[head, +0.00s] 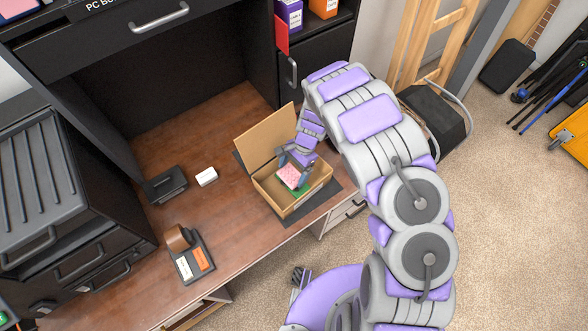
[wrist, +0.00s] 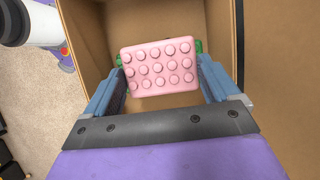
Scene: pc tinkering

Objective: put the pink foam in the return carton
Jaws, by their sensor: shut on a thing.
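The pink foam (wrist: 158,66) is a flat block with rows of round bumps. It also shows in the head view (head: 292,176). My gripper (wrist: 160,88) is shut on it, with a blue finger at each side. The open cardboard return carton (head: 268,191) stands on the desk with its lid flap raised at the back. My gripper (head: 294,168) reaches down into the carton's opening with the foam. A green piece (head: 301,190) lies under the foam and is mostly hidden by it. I cannot tell whether the foam touches the carton floor.
A dark mat (head: 332,192) lies under the carton. A small white box (head: 207,177), a black device (head: 167,184) and a black tray (head: 188,258) with labelled pieces stand to the left on the wooden desk (head: 230,225). The desk's front edge is close to the carton.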

